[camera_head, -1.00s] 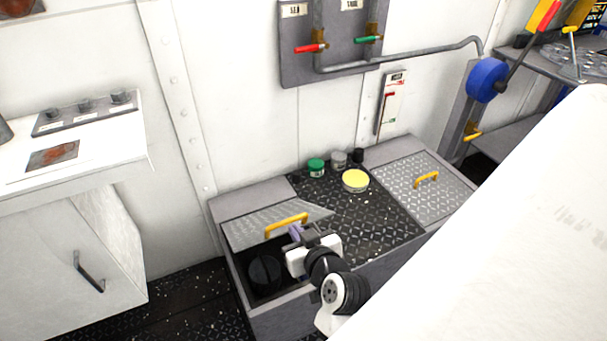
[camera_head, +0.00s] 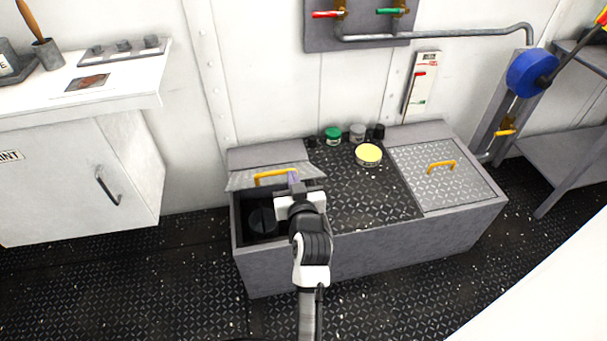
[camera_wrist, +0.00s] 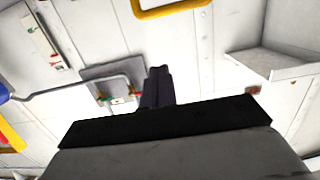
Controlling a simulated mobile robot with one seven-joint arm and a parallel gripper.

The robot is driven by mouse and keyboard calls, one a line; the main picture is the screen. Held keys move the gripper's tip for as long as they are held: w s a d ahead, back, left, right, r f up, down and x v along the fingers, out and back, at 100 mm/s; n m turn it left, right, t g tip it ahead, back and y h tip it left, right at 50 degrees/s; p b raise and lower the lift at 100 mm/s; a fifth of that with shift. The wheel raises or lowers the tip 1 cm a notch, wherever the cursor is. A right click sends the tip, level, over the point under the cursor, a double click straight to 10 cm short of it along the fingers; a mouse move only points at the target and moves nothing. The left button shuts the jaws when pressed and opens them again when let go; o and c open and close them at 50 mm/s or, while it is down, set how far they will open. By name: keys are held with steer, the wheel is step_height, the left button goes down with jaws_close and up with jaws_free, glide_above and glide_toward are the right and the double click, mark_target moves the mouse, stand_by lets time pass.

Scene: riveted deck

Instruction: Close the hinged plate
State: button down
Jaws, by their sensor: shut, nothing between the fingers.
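The hinged plate (camera_head: 300,177) is a grey tread-pattern lid with a yellow handle (camera_head: 272,176). It stands tilted open over the left compartment of a low grey bench, with its hinge side towards the wall. A dark round object (camera_head: 262,221) lies in the open compartment below. My gripper (camera_head: 293,179) is shut and empty, just right of the handle at the plate. Whether it touches the plate is unclear. In the wrist view the shut fingers (camera_wrist: 157,86) point up the picture, and the handle (camera_wrist: 172,9) is cut off at the top edge.
The bench middle (camera_head: 360,198) holds a yellow-topped tin (camera_head: 368,154) and several small jars at the back. A second plate (camera_head: 440,178) lies flat at right. A white cabinet (camera_head: 80,180) stands left, a blue wheel (camera_head: 533,72) right. The floor in front is open.

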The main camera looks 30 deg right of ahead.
steer(key=p+x, duration=0.1)
steer(key=x, duration=0.8)
steer(key=shift+w+r, duration=0.15)
steer(key=shift+w, duration=0.2)
steer(key=shift+s+a+f, duration=0.1)
steer(key=shift+s+f, duration=0.15)
steer(key=shift+f, duration=0.4)
steer(key=shift+s+f, duration=0.2)
steer(key=shift+f, duration=0.45)
steer(key=shift+s+a+f, duration=0.1)
steer(key=shift+s+f, duration=0.15)
steer(key=shift+f, duration=0.35)
steer(key=shift+f, duration=0.15)
